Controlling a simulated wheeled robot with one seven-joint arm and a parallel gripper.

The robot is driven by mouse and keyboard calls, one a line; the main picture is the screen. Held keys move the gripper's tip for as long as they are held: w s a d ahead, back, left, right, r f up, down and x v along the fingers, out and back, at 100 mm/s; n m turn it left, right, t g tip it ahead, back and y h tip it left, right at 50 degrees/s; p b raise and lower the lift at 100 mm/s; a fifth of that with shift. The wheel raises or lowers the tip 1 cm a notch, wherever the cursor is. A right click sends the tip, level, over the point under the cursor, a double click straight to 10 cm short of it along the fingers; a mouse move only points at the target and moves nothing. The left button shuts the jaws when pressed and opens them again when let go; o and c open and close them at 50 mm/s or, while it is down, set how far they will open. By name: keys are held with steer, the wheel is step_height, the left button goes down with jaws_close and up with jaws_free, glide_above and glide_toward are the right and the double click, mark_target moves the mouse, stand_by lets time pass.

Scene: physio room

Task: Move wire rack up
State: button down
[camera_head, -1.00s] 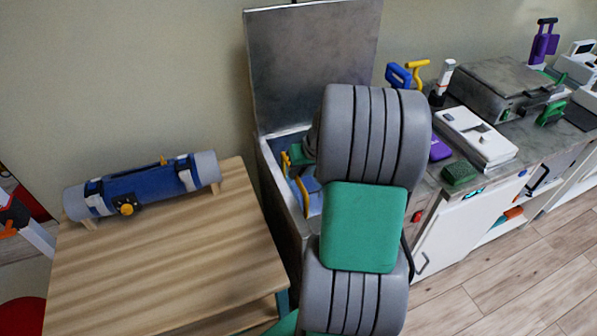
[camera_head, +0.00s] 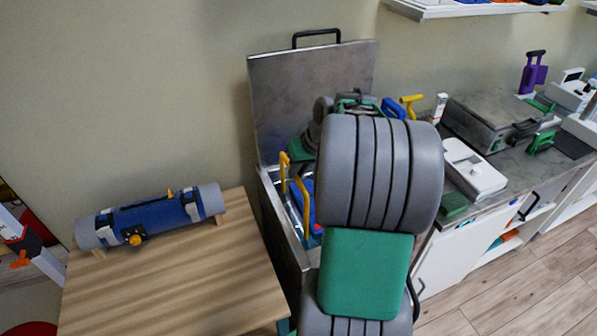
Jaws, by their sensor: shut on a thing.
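The wire rack (camera_head: 283,166) shows as yellow upright bars at the left inside the open metal tank (camera_head: 281,221). Blue packs (camera_head: 308,190) show beside the bars. My gripper (camera_head: 303,149) is mostly hidden behind my grey and green arm. Its visible green part is close to the right of the rack's top, above the tank opening. The fingertips cannot be made out, but the gripper is shut on the rack. The rack's right side and most of the tank's inside are hidden by my arm.
The tank's raised lid (camera_head: 300,95) stands behind, against the wall. A wooden table (camera_head: 170,285) with a blue and grey roll (camera_head: 150,214) is at the left. A cluttered counter (camera_head: 500,165) is close on the right, with a wall shelf (camera_head: 470,8) above.

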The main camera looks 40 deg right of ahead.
steer(key=shift+w+d+r, duration=0.1)
steer(key=shift+w+r, duration=0.05)
steer(key=shift+r, duration=0.2)
steer(key=c, duration=1.8)
jaws_free()
steer(key=shift+o, duration=2)
steer(key=shift+f, duration=0.1)
steer(key=v, duration=0.8)
steer(key=shift+b, duration=0.45)
